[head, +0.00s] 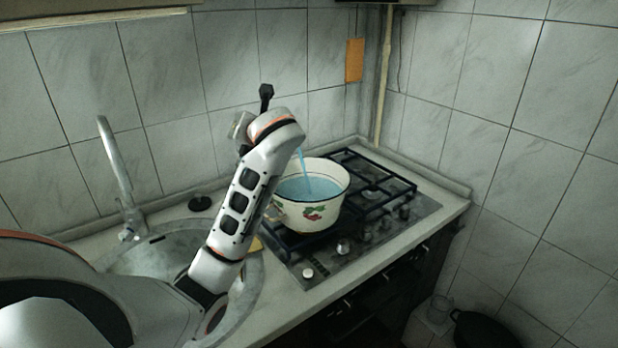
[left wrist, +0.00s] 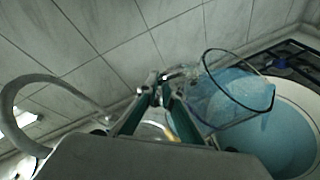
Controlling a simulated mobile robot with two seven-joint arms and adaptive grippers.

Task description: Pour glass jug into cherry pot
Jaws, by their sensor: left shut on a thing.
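The cherry pot (head: 312,214), white enamel with a dark rim and cherries on its side, stands upright on the hob. Blue liquid lies in it. A blue stream (head: 303,165) falls into it from above. In the left wrist view, my left gripper (left wrist: 163,88) is shut on the glass jug (left wrist: 222,92), which is tilted with its mouth toward the pot (left wrist: 304,98); blue liquid is in the jug. In the head view my own arm hides the jug and most of the gripper. My right gripper is not in view.
The gas hob (head: 385,205) has dark grates around the pot and knobs along its front. A sink (head: 160,252) with a tall tap (head: 116,165) is at the left. A tiled wall closes the back. A dark pan (head: 484,330) stands low at the right.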

